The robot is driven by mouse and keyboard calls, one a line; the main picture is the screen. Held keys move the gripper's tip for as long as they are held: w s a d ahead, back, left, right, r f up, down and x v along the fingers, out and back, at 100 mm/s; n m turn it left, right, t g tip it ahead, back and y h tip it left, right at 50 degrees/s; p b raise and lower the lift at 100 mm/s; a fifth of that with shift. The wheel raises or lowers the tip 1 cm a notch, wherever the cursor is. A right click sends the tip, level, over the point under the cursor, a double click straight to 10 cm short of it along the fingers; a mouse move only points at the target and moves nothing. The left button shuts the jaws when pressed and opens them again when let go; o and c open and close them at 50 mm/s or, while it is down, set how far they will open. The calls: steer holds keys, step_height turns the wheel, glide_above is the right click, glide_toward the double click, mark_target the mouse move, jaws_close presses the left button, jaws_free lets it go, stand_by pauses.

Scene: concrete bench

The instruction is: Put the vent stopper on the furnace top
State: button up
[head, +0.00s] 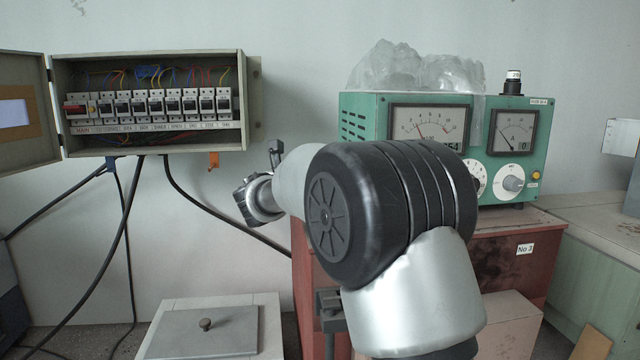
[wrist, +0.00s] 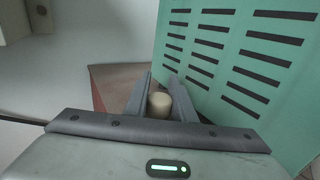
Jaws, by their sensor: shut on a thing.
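My gripper (wrist: 160,84) is shut on a small cream, round-ended piece, which I take to be the vent stopper (wrist: 160,104), between its two grey fingers in the wrist view. Beyond the fingers is a reddish-brown top surface (wrist: 112,76), beside a slotted green wall. In the head view the red-brown box marked "No 3" (head: 516,262), likely the furnace, stands under a green meter unit. My arm covers much of its front and left side. The stopper is not visible in the head view. I cannot tell whether it touches the brown top.
The green meter unit (head: 362,124) occupies much of the box top, with a clear lumpy wrap (head: 415,72) on it. An open fuse box (head: 150,142) with hanging cables is on the wall at left. A pale lidded box (head: 205,333) stands low in front.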

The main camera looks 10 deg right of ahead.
steer(key=shift+f, duration=1.35)
steer(key=shift+f, duration=0.1)
steer(key=shift+f, duration=0.2)
steer(key=o, duration=1.1)
steer(key=shift+r, duration=0.1)
steer(key=shift+c, duration=0.2)
steer(key=shift+r, duration=0.25)
steer(key=shift+s+a+f, duration=0.15)
steer(key=shift+s+a, duration=0.05)
steer(key=shift+a, duration=0.05)
steer(key=b+v, duration=0.2)
steer(key=v, duration=0.9)
steer(key=shift+s, duration=0.15)
